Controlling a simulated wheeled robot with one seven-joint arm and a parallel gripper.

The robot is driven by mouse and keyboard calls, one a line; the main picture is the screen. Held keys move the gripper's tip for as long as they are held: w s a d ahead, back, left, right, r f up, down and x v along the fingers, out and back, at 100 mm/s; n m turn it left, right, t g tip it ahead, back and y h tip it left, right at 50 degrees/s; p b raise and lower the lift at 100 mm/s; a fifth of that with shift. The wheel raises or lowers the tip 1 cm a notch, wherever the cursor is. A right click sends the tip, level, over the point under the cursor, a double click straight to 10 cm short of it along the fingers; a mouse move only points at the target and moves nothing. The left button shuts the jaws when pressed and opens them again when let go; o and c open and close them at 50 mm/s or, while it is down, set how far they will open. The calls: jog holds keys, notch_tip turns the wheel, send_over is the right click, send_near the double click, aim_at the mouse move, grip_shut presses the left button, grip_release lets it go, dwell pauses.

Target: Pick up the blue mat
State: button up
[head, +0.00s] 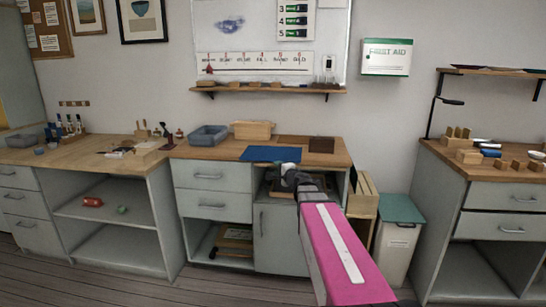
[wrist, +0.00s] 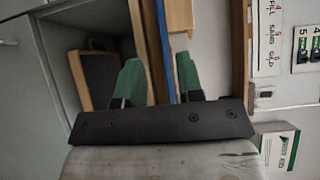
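The blue mat (head: 270,154) lies flat on the wooden counter, its front edge at or near the counter's front edge. In the wrist view the mat (wrist: 164,45) shows edge-on as a thin blue strip beside the wooden counter edge. My gripper (head: 287,167) is at the mat's front right in the head view, where its fingers are hard to make out. In the wrist view my gripper (wrist: 158,82) has its two green fingers apart, with the blue strip lined up between them. I cannot tell whether either finger touches the mat.
On the counter (head: 220,154), a grey-blue bin (head: 208,135) and a wooden box (head: 253,130) stand behind the mat. A dark brown block (head: 321,145) stands at its right. Open shelves and drawers lie below; a lidded bin (head: 398,235) stands right.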

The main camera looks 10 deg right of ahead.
jog(key=shift+a+x, duration=0.15)
jog(key=shift+x, duration=2.45)
jog(key=shift+a+x, duration=0.15)
jog(key=shift+x, duration=2.45)
jog(key=shift+s, duration=0.1)
grip_shut()
